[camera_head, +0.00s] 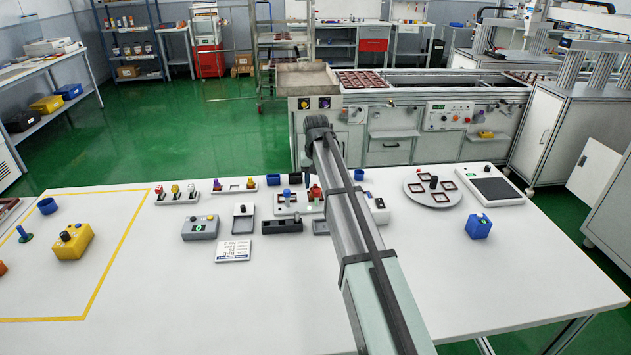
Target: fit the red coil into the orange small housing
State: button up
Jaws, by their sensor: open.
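My arm reaches from the lower right to the row of parts at the table's back. Only a dark sliver of my gripper (308,179) shows beside the arm; the arm hides the rest. A small red part (315,192) stands just below it on a grey tray (284,210); it may be the red coil, and I see no grip on it. Another small red part (159,190) stands on a white rack (177,199) at left. An orange object (3,268), cut off by the left edge, may be the orange small housing; its shape cannot be told.
A yellow box (73,241) with a black knob stands inside the yellow-taped area. A grey box (200,228) and a white label card (233,250) lie left of my arm. A round plate (432,199) and a blue box (479,226) stand at right. The table's front is clear.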

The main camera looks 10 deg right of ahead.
aim_at(315, 185)
jog(key=shift+r, duration=0.1)
jog(key=shift+r, duration=3.45)
jog(key=shift+a, duration=0.1)
